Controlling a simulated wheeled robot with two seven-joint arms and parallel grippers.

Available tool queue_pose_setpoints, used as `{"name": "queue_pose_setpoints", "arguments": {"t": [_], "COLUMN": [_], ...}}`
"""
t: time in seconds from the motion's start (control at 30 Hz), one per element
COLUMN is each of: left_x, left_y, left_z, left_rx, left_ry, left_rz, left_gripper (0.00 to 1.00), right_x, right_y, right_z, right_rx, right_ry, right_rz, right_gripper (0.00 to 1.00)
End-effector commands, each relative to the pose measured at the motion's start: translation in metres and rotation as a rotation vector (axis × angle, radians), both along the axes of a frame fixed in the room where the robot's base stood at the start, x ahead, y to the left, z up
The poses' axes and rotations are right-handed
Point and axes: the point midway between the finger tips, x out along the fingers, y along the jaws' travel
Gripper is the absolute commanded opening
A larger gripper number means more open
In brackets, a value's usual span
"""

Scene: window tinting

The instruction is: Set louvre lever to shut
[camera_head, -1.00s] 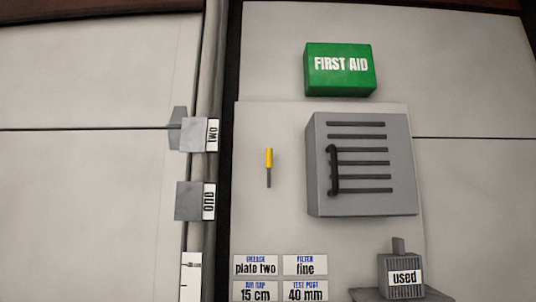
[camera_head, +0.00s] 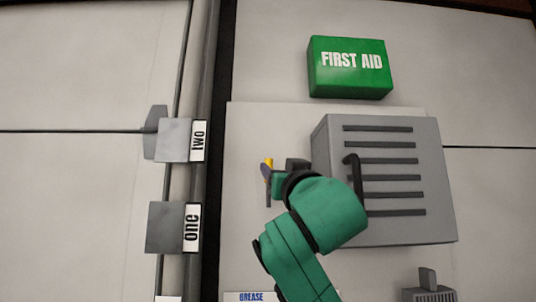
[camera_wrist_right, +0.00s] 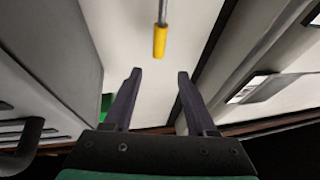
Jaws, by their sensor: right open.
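The louvre lever (camera_head: 268,162), a thin grey rod with a yellow grip, is on the pale wall panel left of the grey slatted box (camera_head: 432,165). In the head view its yellow end points up and my right gripper partly hides it. My right gripper (camera_head: 270,178) is at the lever. In the right wrist view the yellow grip (camera_wrist_right: 160,42) lies just beyond the open, empty fingertips (camera_wrist_right: 158,74), roughly centred between them and apart from both. My left gripper is not in view.
The slatted box with its black handle (camera_head: 355,175) is close beside my right wrist. A green first aid box (camera_head: 350,80) is above. Tags "two" (camera_head: 198,141) and "one" (camera_head: 190,228) sit on a post at left. A grey block (camera_head: 428,282) is lower right.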

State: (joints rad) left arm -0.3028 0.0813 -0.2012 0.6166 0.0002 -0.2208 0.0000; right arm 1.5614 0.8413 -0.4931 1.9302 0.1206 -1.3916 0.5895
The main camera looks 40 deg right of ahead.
Motion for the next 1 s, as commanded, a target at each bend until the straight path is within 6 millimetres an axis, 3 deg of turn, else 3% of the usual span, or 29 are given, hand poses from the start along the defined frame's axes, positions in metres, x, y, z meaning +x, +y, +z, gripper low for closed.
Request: {"name": "queue_pose_setpoints", "arguments": {"t": [0.03, 0.13, 0.3, 0.47, 0.67, 0.8, 0.83, 1.0], "left_x": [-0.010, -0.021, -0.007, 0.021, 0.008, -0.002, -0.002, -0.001], "left_y": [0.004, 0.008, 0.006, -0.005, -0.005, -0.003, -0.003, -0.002], "left_z": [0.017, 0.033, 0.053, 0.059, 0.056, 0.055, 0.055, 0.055], "left_rx": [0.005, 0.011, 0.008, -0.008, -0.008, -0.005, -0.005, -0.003], "left_ry": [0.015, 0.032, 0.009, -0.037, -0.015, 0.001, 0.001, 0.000], "left_rz": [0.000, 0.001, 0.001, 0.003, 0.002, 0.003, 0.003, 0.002], "left_gripper": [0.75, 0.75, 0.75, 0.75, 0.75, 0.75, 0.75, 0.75], "right_x": [0.013, 0.035, 0.065, 0.075, 0.075, 0.075, 0.075, 0.075], "right_y": [-0.007, -0.018, -0.031, -0.036, -0.036, -0.036, -0.036, -0.036], "right_z": [0.013, 0.024, 0.035, 0.036, 0.034, 0.034, 0.034, 0.033], "right_rx": [0.002, 0.002, 0.002, 0.000, 0.000, 0.000, 0.001, 0.001], "right_ry": [0.008, 0.009, 0.007, 0.003, 0.003, 0.003, 0.004, 0.005], "right_rz": [-0.005, -0.003, -0.002, 0.000, 0.001, 0.000, 0.000, 0.000], "right_gripper": [0.57, 0.57, 0.57, 0.57, 0.57, 0.07, 0.00, 0.00]}}
